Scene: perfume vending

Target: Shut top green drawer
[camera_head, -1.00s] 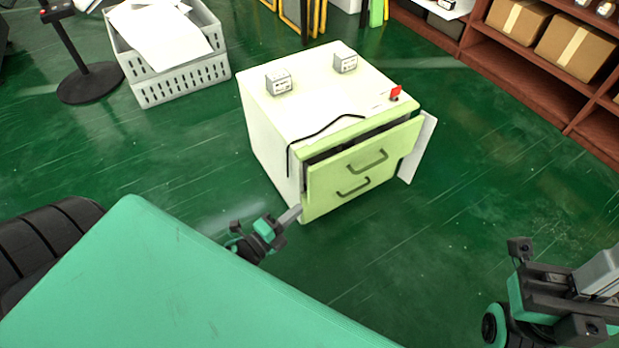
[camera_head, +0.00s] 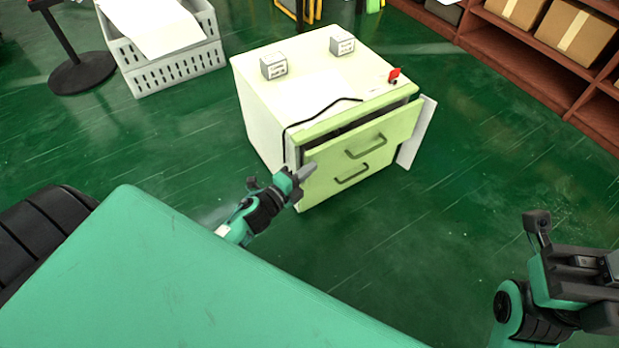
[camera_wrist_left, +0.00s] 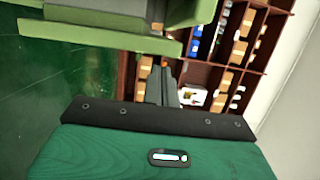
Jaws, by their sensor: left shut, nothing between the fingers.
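The white cabinet (camera_head: 260,115) has light green drawer fronts, each with a dark handle. The top green drawer (camera_head: 330,158) stands partly pulled out, with a dark gap behind its front. The lower drawer (camera_head: 330,188) is below it. My left gripper (camera_head: 307,172) is shut and empty, its tips at the left edge of the drawer fronts; I cannot tell whether they touch. In the left wrist view its fingers (camera_wrist_left: 161,72) are together, near a green panel edge (camera_wrist_left: 110,36). My right gripper (camera_head: 590,262) is at the far right, away from the cabinet; its fingertips are unclear.
Two small boxes (camera_head: 274,66) (camera_head: 342,43), a black cable (camera_head: 318,113) and a red item (camera_head: 394,75) are on the cabinet top. A white panel (camera_head: 416,135) sticks out at its right. A grey crate (camera_head: 175,72) and brown shelves (camera_head: 525,65) stand behind.

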